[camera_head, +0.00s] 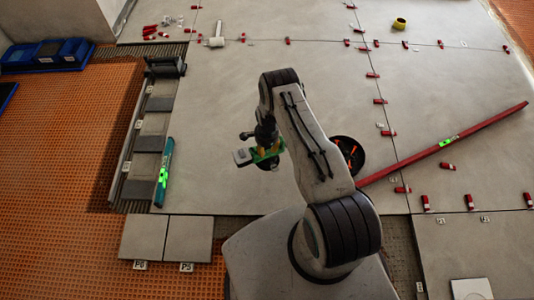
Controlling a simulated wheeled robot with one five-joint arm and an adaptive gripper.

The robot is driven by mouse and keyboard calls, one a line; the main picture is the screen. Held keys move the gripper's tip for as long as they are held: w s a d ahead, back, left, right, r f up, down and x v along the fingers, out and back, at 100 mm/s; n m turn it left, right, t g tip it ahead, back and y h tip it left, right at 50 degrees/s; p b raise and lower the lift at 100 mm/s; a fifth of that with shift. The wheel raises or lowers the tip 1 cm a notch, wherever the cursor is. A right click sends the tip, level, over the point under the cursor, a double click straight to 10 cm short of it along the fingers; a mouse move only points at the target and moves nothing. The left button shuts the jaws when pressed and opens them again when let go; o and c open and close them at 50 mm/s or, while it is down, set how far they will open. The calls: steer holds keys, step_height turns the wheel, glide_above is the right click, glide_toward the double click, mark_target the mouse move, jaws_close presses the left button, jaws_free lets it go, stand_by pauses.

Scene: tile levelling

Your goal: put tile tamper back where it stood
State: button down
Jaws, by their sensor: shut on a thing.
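My gripper (266,142) hangs from the dark wrist of my arm near the picture's middle, above the large grey tiles. It is shut on a small green and grey tool, which I take to be the tile tamper (243,156). The tool's pale grey end points left and its green part lies under the fingers. The tool appears raised off the floor, but its exact height cannot be told. The fingers and wrist hide part of it.
A green-teal level (163,172) lies left, beside a rack of small tiles (151,124). A long red straightedge (450,142) crosses the right side. A black bucket (350,153) is partly behind my arm. Red wedges line the joints. A white-headed mallet (217,41) lies at the back.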

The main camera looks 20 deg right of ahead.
steer(key=shift+w+f, duration=0.2)
steer(key=shift+f, duration=0.6)
steer(key=shift+w+f+b, duration=0.3)
steer(key=shift+f+b, duration=0.2)
steer(key=shift+b, duration=0.2)
steer(key=w+d+f+b, duration=0.6)
steer(key=w+b, duration=0.3)
steer(key=b, duration=0.4)
steer(key=shift+d+f, duration=0.25)
steer(key=shift+d, duration=0.1)
steer(key=shift+f+b, duration=1.9)
steer(key=shift+f, duration=0.1)
